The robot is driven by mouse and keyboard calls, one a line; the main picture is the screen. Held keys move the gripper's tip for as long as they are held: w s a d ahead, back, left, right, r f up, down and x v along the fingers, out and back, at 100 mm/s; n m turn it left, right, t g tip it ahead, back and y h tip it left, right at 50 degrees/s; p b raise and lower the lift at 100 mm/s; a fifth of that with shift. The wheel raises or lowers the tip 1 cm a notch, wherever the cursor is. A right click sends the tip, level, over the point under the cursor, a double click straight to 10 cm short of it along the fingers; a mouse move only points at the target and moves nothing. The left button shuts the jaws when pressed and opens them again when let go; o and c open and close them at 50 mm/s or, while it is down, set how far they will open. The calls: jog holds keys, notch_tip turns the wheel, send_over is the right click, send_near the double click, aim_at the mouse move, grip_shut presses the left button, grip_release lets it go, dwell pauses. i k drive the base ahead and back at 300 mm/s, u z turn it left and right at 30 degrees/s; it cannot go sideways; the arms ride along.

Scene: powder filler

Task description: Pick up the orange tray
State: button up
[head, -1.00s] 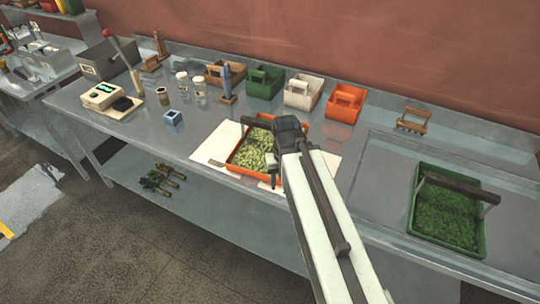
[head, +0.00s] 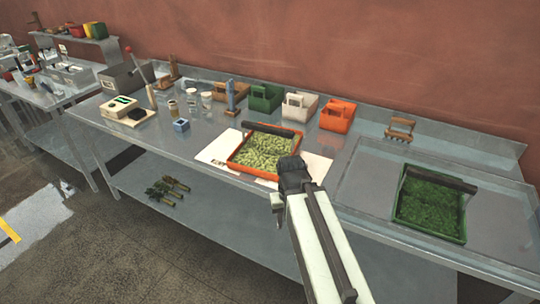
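The orange tray (head: 251,171) sits on white sheets on the metal bench and is filled with pale green pieces. A dark handle bar (head: 270,129) runs across its far side. My gripper (head: 292,168) is at the tray's right front corner in the picture, overlapping its edge. The dark gripper body hides its fingers and that corner. I cannot tell whether it touches the tray or is open or shut.
A green tray (head: 400,218) with a dark handle stands to the right. An orange box (head: 338,117), a white box (head: 299,106) and a green box (head: 265,99) line the back. A small blue block (head: 181,125) stands to the left.

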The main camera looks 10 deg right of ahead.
aim_at(258, 153)
jog(key=u, duration=0.35)
jog(key=i, duration=0.9)
jog(key=u, duration=0.7)
jog(key=i, duration=0.9)
jog(key=u, duration=0.1)
